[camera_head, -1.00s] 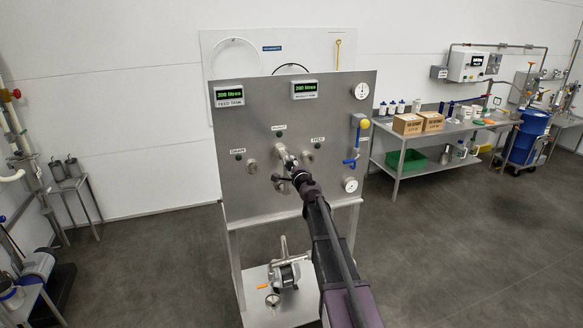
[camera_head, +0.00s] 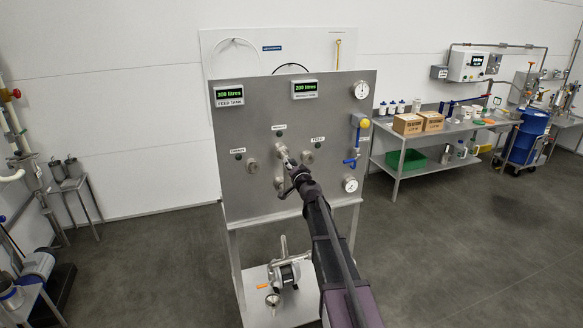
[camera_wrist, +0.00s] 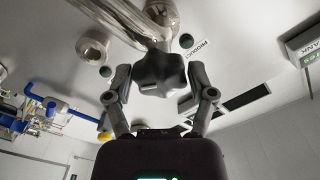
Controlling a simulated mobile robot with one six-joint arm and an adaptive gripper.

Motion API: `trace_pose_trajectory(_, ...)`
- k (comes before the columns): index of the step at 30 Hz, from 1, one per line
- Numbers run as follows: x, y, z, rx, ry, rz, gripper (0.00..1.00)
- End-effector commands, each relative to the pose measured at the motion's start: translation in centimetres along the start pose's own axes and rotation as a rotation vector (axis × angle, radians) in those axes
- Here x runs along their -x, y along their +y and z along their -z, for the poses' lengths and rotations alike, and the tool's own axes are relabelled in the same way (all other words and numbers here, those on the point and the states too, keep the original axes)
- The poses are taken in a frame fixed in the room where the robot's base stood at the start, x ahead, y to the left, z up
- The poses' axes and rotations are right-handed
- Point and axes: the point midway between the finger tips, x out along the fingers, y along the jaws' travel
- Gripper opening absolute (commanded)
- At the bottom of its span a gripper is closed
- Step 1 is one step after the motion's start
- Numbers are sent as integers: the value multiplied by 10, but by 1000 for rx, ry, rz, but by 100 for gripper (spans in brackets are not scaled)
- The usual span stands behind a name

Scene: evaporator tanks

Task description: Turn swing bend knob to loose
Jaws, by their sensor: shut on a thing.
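The swing bend knob (camera_wrist: 160,72) is a dark grey lobed knob at the end of a shiny metal bend (camera_wrist: 153,25) in the wrist view. My gripper (camera_wrist: 161,78) has one finger on each side of the knob and is shut on it. In the head view my gripper (camera_head: 290,178) is at the middle of the steel panel (camera_head: 240,125), below the upper middle port. The bend (camera_head: 284,153) shows just above it. The knob is mostly hidden there by my gripper.
Panel ports (camera_head: 251,164) lie left and right of the bend. A valve with a blue handle (camera_head: 352,161) and round gauges (camera_head: 350,185) are on the panel's right side. A pump (camera_head: 285,274) stands on the shelf below. Open floor lies to the right.

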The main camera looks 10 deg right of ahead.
Motion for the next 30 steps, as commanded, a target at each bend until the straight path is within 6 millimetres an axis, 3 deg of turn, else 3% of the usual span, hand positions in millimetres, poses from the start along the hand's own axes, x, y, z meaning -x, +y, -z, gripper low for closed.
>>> trace_pose_trajectory(12,-2,0,1,229,0,0,24)
trace_pose_trajectory(27,-2,0,1,256,0,0,24)
trace_pose_trajectory(28,-2,0,1,256,0,0,74)
trace_pose_trajectory(30,-2,0,0,256,0,0,95)
